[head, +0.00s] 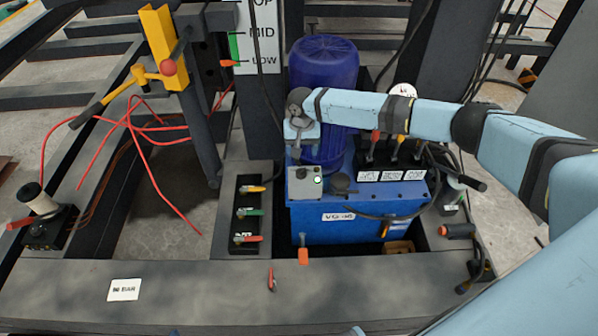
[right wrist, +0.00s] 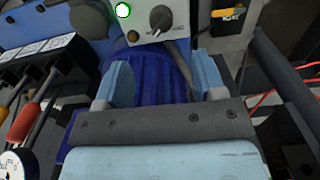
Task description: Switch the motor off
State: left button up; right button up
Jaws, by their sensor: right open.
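The motor is a dark blue cylinder (head: 323,65) standing on a blue power unit (head: 340,225). A grey control box (head: 305,184) on the unit's front carries a dark rotary knob and a lit green lamp (head: 317,180). In the right wrist view, the box (right wrist: 183,22), the knob (right wrist: 160,18) and the green lamp (right wrist: 122,10) show at the top, beyond the fingers. My right gripper (head: 301,132) is above the control box, in front of the motor. Its two light blue fingers (right wrist: 162,80) are apart with nothing held between them. My left gripper is out of view.
Several valve levers with labels (head: 395,176) stand on the unit's right. A panel with yellow, green and red handles (head: 246,213) is to its left. A yellow bracket (head: 165,45) and red hoses (head: 135,125) are further left. A dark beam (head: 200,300) runs across the front.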

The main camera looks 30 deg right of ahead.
aim_at(301, 170)
notch_tip(301, 170, down, 10)
jog(key=shift+r+b, duration=0.1)
jog(key=shift+b, duration=0.95)
jog(key=shift+c, duration=0.2)
jog(key=shift+a, duration=0.1)
jog(key=c, duration=0.9)
